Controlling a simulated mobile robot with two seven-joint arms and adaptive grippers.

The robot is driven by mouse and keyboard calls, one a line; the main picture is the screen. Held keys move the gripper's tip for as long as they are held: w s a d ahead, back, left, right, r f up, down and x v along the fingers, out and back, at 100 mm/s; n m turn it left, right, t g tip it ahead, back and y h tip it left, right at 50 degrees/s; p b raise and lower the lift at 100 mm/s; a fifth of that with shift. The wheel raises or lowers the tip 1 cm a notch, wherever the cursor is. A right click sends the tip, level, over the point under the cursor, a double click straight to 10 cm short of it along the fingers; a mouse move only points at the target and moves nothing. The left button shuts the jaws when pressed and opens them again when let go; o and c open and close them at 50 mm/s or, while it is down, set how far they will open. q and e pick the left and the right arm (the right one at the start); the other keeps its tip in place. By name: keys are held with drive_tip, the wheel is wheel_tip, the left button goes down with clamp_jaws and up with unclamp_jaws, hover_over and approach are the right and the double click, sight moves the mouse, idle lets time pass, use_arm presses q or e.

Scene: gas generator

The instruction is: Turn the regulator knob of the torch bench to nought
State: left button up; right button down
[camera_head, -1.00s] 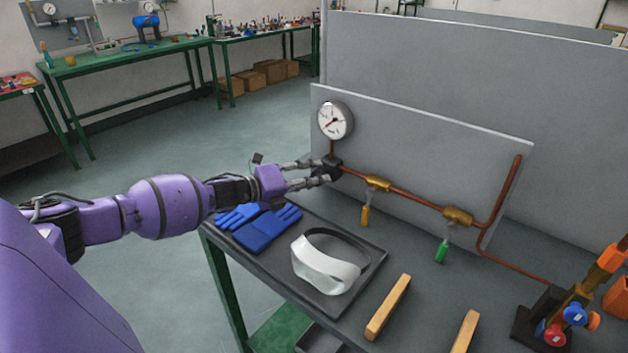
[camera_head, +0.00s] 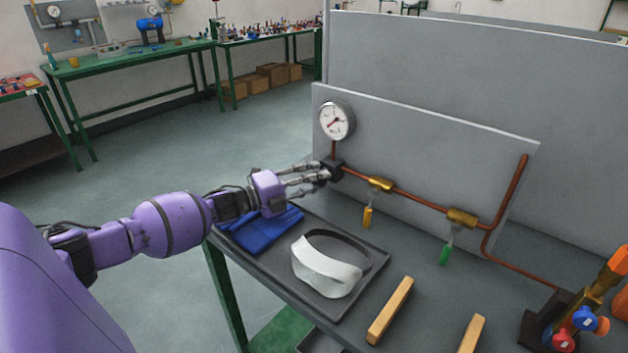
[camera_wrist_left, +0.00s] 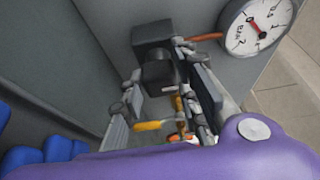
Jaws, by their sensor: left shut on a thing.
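The black regulator (camera_head: 333,167) sits on the copper pipe below the round white gauge (camera_head: 337,120) on the grey panel. Its black knob (camera_wrist_left: 158,73) shows in the left wrist view, in front of the square regulator body (camera_wrist_left: 154,37). My left gripper (camera_head: 324,174) is at the knob and shut on it. In the left wrist view its fingers (camera_wrist_left: 165,88) lie on both sides of the knob. The knob's marking cannot be read. My right gripper is not in view.
Below the gripper, a dark tray (camera_head: 313,300) holds blue gloves (camera_head: 262,231) and a white visor (camera_head: 326,268). A torch (camera_head: 577,318) stands at right.

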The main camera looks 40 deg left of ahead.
use_arm(q)
drive_tip(key=o, duration=1.1)
drive_tip(key=shift+o, duration=0.2)
drive_tip(key=v, duration=1.2)
